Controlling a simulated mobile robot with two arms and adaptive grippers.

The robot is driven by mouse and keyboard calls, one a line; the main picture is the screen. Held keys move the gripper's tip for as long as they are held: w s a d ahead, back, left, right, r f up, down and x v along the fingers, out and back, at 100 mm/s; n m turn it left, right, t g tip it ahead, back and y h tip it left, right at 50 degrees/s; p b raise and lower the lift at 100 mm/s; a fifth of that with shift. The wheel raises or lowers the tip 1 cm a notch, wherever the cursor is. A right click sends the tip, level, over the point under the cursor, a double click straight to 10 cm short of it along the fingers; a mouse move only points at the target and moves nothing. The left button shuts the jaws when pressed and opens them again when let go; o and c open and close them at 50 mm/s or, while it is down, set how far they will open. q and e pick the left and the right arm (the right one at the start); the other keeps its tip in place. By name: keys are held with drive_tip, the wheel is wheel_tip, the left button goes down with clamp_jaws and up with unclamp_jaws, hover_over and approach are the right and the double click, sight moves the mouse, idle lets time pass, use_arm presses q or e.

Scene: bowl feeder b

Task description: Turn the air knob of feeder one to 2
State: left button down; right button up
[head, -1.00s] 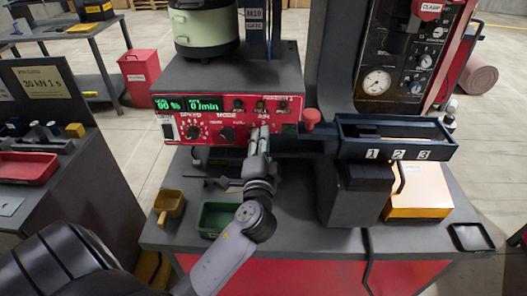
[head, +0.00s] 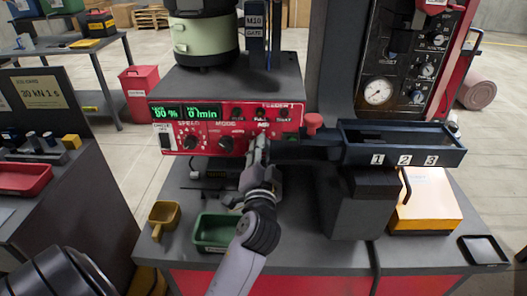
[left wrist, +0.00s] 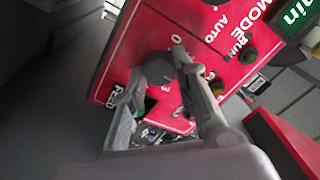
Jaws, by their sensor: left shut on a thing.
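The red control panel of feeder one (head: 222,146) faces me, with green displays and a row of knobs. My left gripper (head: 262,140) is at the panel's lower right, just under the AIR label. In the left wrist view my left gripper (left wrist: 152,82) has its fingers around the grey round air knob (left wrist: 159,68) and is shut on it. A printed 0 is beside the knob. In the head view the fingers cover the knob. My right gripper is not in view.
The mode knob (head: 226,144) and speed knob (head: 190,142) are to the left on the panel. A dark numbered chute (head: 400,145) juts out at the right. A green tray (head: 214,232) and a yellow scoop (head: 163,214) are on the bench below.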

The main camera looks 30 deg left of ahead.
use_arm(q)
drive_tip(key=shift+f, duration=0.1)
drive_tip(key=c, duration=1.3)
unclamp_jaws()
